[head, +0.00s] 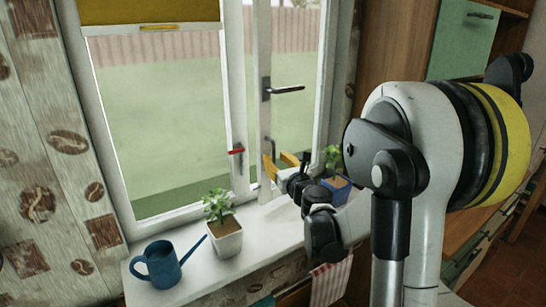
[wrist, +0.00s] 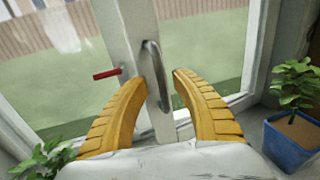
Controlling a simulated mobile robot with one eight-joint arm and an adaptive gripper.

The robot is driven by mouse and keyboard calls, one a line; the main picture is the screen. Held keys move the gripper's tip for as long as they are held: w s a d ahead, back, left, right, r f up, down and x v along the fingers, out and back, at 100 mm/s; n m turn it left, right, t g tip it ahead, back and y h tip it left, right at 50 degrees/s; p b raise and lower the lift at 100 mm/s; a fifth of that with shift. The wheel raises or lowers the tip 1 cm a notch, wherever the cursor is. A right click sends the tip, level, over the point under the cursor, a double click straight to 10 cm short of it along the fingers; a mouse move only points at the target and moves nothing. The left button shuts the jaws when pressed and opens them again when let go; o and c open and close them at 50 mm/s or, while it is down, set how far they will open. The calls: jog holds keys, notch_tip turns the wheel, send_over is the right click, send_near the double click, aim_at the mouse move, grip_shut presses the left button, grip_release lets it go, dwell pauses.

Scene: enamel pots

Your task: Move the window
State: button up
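The window (head: 160,110) has white frames and stands behind the sill. In the head view a dark lever handle (head: 283,90) is on its right part, and a red handle (head: 237,151) is lower on the middle post. My gripper (head: 279,162) is low in front of the right part, above the sill. In the wrist view my gripper (wrist: 160,80) is open, its yellow fingers spread on either side of a grey upright handle (wrist: 153,60). I cannot tell whether the fingers touch it. The red handle (wrist: 107,73) is just left of the fingers.
On the white sill (head: 200,272) stand a blue watering can (head: 162,265), a plant in a white pot (head: 227,238) and a plant in a blue pot (head: 338,190). The blue pot is close right of my gripper. A wooden cabinet (head: 390,40) stands at right.

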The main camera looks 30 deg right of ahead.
jog(key=s+a, duration=0.1)
jog(key=s, duration=0.8)
jog(key=shift+s+a, duration=0.3)
jog(key=shift+a, duration=0.05)
jog(key=s+a+f+n+g+y, duration=0.1)
jog(key=s+a+n+g+y, duration=0.15)
jog(key=a+n, duration=0.65)
jog(key=s+a+f+n+g+y, duration=0.1)
jog(key=s+a+n+g+y, duration=0.15)
jog(key=a+n, duration=0.65)
jog(key=s+a+f+n+g+h, duration=0.1)
jog(key=s+f+n+g, duration=0.2)
jog(key=s+n, duration=0.5)
jog(key=s+a+f+n+g+h, duration=0.1)
jog(key=s+a+f+n+g, duration=0.1)
jog(key=s+n, duration=0.6)
jog(key=f+n, duration=0.1)
jog(key=n, duration=0.2)
jog(key=shift+f+n+g, duration=0.15)
jog(key=shift+n+g, duration=0.25)
